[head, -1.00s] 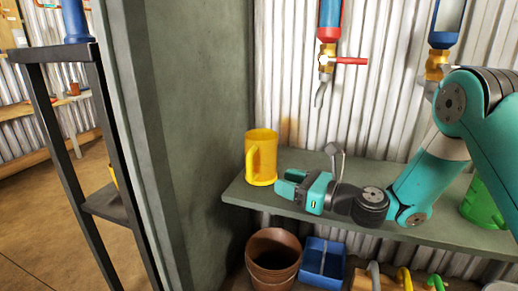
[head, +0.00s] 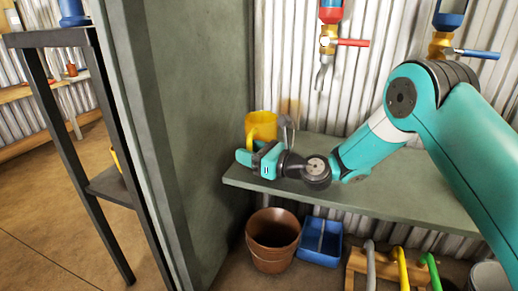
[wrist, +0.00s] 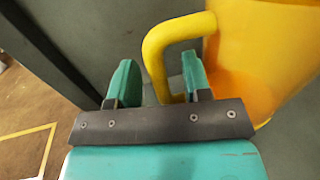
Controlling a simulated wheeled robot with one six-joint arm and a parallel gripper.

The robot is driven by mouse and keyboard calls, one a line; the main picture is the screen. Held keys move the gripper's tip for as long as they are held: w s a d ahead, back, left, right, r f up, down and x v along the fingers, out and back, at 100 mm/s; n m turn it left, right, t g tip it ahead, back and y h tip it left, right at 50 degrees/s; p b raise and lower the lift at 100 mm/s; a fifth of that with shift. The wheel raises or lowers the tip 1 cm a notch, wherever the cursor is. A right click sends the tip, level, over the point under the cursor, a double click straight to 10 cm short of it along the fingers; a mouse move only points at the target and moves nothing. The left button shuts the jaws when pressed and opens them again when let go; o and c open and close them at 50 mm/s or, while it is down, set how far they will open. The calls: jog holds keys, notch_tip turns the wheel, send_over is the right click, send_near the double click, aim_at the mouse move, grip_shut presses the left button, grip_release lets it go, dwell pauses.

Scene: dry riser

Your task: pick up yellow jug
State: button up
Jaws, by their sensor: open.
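The yellow jug (head: 262,122) stands upright at the left end of the green-grey shelf (head: 385,180), near the dark green wall. My gripper (head: 243,157) is in front of the jug and hides its lower part in the head view. In the wrist view the jug's body (wrist: 262,60) fills the upper right. Its looped handle (wrist: 155,50) reaches left, and its lower part shows between the two teal fingers of my gripper (wrist: 158,78). The fingers are apart. I cannot tell whether the right finger touches the handle or jug.
The dark green wall (head: 195,110) rises just left of the shelf. Taps with a red lever (head: 352,43) and a blue lever (head: 480,53) hang above. Brown pots (head: 272,240) and a blue bin (head: 320,242) stand below. The shelf's middle looks clear.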

grip_shut()
jog(key=shift+r, duration=0.15)
